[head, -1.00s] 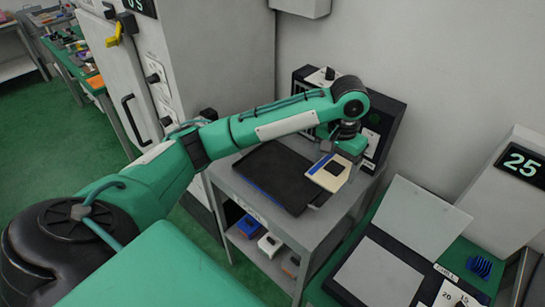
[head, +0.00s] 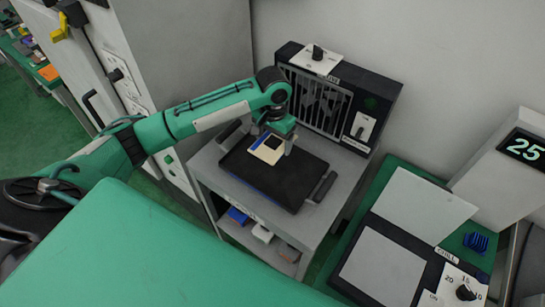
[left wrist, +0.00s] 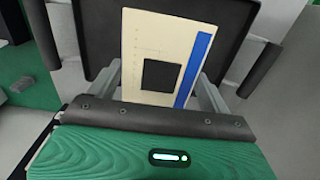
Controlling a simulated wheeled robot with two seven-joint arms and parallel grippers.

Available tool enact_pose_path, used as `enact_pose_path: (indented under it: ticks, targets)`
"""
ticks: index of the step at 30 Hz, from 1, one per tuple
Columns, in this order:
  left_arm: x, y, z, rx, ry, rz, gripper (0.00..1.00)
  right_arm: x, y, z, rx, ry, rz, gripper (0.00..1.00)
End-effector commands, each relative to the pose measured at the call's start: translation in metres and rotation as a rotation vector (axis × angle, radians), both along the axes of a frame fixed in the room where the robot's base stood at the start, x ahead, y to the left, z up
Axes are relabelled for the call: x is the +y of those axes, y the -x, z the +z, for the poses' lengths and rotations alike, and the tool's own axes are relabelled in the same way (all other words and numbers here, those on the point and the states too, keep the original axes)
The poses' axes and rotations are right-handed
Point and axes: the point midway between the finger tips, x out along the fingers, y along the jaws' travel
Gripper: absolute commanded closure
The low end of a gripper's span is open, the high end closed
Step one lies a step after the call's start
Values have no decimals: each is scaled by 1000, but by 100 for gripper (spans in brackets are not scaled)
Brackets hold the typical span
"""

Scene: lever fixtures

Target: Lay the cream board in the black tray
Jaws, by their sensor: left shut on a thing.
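The cream board (head: 268,151) is a flat pale plate with a black square. In the left wrist view the cream board (left wrist: 145,38) also shows a blue stripe along its right side. My left gripper (head: 274,142) is shut on it, with one finger on each side in the left wrist view (left wrist: 159,76). The black tray (head: 290,186) lies on the grey cart with a raised handle at each end. The board is over the tray's back left part; I cannot tell whether it touches the floor. My right gripper is not in view.
A black vented panel (head: 320,95) with a knob and switch stands behind the tray. The grey cart (head: 210,168) has a lower shelf with small boxes. A console with pale plates (head: 382,268) is at the right. The tray's right half is clear.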

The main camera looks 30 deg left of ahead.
Motion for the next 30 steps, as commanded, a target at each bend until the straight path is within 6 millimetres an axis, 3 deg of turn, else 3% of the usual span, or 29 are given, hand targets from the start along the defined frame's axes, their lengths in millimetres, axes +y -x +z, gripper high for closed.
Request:
enact_pose_path:
  ticks: [6, 13, 18, 30]
  targets:
    - [0, 1, -45, 3, 0, 0, 43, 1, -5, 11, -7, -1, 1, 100]
    - [0, 0, -67, 2, 0, 1, 43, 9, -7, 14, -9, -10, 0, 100]
    - [0, 0, -92, 2, 0, 1, 43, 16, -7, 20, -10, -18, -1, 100]
    - [0, 0, -102, -1, 0, 0, 43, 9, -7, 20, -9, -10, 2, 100]
